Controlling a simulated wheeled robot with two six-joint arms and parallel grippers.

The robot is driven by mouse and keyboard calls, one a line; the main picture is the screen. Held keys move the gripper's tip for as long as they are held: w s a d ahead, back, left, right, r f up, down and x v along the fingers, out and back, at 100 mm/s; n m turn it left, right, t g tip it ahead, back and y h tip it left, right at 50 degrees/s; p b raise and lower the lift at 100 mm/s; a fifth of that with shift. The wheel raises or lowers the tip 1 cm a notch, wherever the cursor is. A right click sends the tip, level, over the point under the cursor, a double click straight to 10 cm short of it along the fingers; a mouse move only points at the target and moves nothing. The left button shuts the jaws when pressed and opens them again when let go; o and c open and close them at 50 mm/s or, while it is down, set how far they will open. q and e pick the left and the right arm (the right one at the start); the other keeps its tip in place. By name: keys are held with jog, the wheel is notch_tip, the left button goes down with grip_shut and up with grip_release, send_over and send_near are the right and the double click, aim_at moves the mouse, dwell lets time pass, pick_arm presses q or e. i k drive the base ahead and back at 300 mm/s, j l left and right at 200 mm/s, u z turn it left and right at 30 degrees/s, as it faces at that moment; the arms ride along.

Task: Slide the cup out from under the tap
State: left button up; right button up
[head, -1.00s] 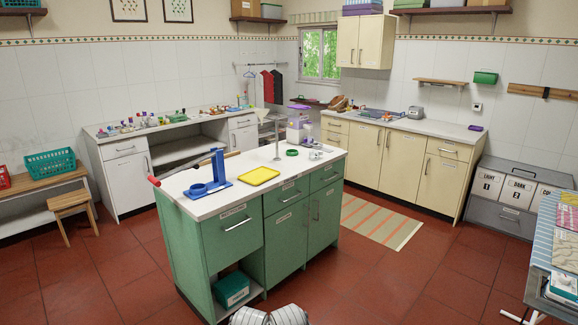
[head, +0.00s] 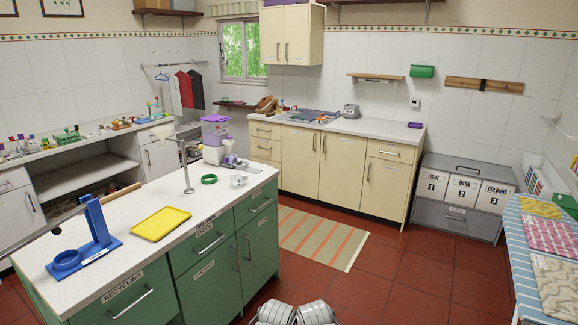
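A dispenser (head: 215,131) with a purple lid and a pale lilac tank stands at the far right end of the green island's white top (head: 150,195). A small purple shape (head: 228,146) shows at its right side; it may be the cup or the tap, but it is too small to tell. The cup cannot be made out for certain. Neither gripper can be made out; only grey rounded parts of my own body show at the bottom edge.
A striped rug (head: 322,237) lies on clear red floor. A cloth-covered table (head: 545,250) stands at right.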

aim_at(236, 164)
jog(key=i+u, duration=0.2)
jog(key=i, duration=0.3)
jog(key=i+l+u, duration=0.2)
jog(key=i, duration=0.3)
jog(key=i+l+u, duration=0.2)
jog(key=i, duration=0.3)
